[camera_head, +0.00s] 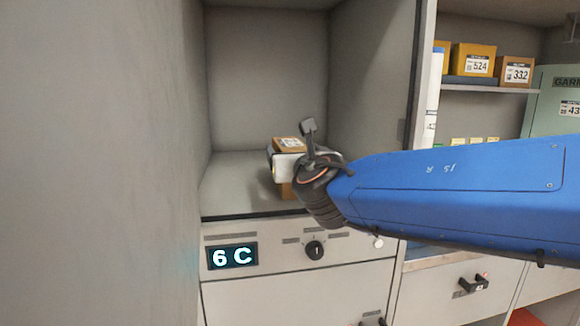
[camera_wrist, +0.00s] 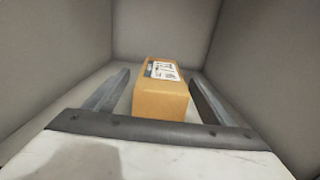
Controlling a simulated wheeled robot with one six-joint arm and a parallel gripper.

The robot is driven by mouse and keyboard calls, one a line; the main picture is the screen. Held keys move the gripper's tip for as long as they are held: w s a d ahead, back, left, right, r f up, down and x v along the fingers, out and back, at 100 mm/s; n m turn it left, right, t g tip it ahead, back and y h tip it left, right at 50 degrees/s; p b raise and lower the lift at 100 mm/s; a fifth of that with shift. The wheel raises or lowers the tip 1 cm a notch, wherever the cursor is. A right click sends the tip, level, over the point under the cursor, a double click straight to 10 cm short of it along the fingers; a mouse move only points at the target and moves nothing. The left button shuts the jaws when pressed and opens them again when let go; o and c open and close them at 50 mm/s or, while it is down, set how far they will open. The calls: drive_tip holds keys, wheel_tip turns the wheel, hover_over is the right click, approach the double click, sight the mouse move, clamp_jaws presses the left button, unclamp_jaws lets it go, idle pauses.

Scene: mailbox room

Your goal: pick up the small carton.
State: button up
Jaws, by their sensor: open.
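The small carton (camera_wrist: 162,100) is a brown box with a white label on its top. In the wrist view it stands between the two fingers of my gripper (camera_wrist: 160,98), with a visible gap on either side. The fingers are open and I see no contact. In the head view the carton (camera_head: 289,143) stands inside the open grey compartment, its lower part mostly hidden behind my gripper (camera_head: 283,160) and wrist.
Grey walls (camera_head: 268,80) close the compartment at the back and both sides. Below its floor edge is a panel with a "6 C" display (camera_head: 232,257) and a black knob (camera_head: 315,250). Labelled boxes (camera_head: 473,60) stand on a shelf (camera_head: 487,87) at right.

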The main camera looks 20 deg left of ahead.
drive_tip(key=shift+f+x, duration=0.1)
drive_tip(key=shift+x, duration=1.25)
drive_tip(key=shift+f+x, duration=0.15)
drive_tip(key=shift+x, duration=1.2)
drive_tip(key=shift+d+r, duration=0.1)
drive_tip(key=c, duration=1.4)
